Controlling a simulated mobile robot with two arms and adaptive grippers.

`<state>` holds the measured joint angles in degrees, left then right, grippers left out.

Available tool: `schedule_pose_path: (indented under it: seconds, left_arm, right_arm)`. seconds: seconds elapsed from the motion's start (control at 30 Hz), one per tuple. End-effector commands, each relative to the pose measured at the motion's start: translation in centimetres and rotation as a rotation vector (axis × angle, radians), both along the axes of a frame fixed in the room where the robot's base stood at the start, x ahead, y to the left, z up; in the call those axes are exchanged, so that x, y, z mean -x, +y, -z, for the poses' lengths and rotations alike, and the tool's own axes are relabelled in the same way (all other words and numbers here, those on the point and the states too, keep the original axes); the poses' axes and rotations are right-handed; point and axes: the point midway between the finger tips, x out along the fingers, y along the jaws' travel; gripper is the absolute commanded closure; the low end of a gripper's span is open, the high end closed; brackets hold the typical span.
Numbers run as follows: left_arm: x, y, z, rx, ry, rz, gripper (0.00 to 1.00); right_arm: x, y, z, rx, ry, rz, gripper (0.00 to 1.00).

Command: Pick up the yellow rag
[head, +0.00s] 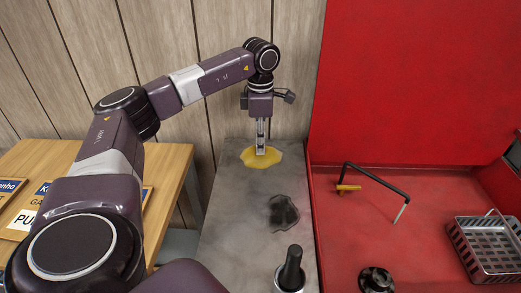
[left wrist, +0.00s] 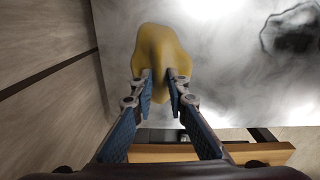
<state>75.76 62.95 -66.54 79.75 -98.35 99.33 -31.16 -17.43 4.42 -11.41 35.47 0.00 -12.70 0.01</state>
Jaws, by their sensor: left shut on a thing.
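The yellow rag (head: 262,160) lies on the grey worktop (head: 228,215) near its far end, by the wood-panelled wall. My left gripper (head: 261,150) points down onto the rag from above. In the left wrist view the rag (left wrist: 160,52) is bunched between the two fingertips (left wrist: 160,78), and the fingers are shut on it. In the head view the rag still appears to rest on the worktop. My right gripper is not in view.
A dark, crumpled patch or cloth (head: 284,212) lies nearer on the worktop. A black-topped grinder-like object (head: 290,270) stands at the front. Right is a red bay with a black bent rod (head: 376,180) and metal basket (head: 488,246). A wooden table (head: 170,165) with signs stands left.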

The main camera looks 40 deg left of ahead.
Motion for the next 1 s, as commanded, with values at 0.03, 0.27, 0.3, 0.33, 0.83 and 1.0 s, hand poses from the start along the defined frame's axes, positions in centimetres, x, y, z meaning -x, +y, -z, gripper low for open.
schedule_pose_path:
  seconds: [0.03,0.27,0.3,0.33,0.83,1.0]
  left_arm:
    - [0.0,0.0,0.0,0.000,0.000,0.000,1.00]
    - [0.0,0.0,-0.1,0.000,-0.001,0.000,1.00]
    - [0.0,0.0,-0.1,0.000,-0.001,0.000,1.00]
    - [0.0,0.0,-0.2,0.000,-0.001,0.000,1.00]
    - [-0.2,-0.1,-9.2,0.002,-0.008,0.001,1.00]
    - [-0.1,0.0,-14.4,-0.001,-0.005,0.000,1.00]
  right_arm:
    - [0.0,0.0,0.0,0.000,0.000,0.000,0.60]
    - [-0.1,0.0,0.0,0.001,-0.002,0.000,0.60]
    - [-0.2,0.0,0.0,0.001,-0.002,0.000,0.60]
    - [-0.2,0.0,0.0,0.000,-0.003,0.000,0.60]
    - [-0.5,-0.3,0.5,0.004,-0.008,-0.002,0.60]
    - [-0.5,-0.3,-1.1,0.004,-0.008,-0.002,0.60]
